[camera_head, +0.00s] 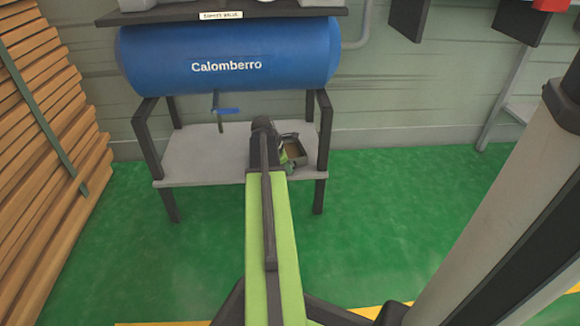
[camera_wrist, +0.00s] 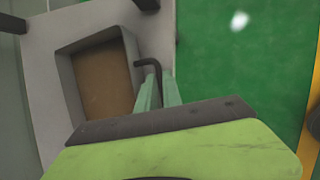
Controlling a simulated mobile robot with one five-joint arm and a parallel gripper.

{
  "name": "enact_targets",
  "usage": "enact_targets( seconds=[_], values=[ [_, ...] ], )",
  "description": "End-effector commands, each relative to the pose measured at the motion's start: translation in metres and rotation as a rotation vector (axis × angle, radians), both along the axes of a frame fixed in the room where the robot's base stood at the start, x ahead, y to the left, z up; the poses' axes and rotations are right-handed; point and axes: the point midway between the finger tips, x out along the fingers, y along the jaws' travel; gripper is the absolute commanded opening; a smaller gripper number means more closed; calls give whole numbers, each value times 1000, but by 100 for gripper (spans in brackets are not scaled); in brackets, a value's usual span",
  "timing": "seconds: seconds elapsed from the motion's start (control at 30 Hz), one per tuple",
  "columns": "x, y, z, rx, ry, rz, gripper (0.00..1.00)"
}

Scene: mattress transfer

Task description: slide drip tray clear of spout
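The drip tray (camera_head: 295,152) is a grey, square-rimmed box with brown contents. It sits on the right part of the grey shelf, to the right of the spout (camera_head: 219,122) with its blue lever. My arm hides part of it in the head view. In the wrist view the tray (camera_wrist: 72,85) fills the left middle, with a dark hooked handle (camera_wrist: 146,63) on its right side. My gripper (camera_wrist: 161,82) has its two green fingers close around the handle's bar and appears shut on it. It also shows small in the head view (camera_head: 289,156).
The grey shelf (camera_head: 195,160) has free room on its left, beneath the spout. Dark legs (camera_head: 324,130) frame it, and a blue tank (camera_head: 230,55) hangs above. Stacked planks (camera_head: 45,130) stand left. Open green floor (camera_head: 380,200) lies to the right.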

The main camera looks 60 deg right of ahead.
Motion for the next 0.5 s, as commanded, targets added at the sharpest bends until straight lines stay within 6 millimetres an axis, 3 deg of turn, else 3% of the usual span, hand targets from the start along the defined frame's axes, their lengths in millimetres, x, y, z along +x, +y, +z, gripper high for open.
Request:
enact_targets(
  seconds=[0.03, 0.17, 0.5],
  values=[
    [0, 0, 0, 0, 0, 0, 18],
    [0, 0, 0, 0, 0, 0, 34],
    [0, 1, 5, 0, 0, 0, 34]
  ],
)
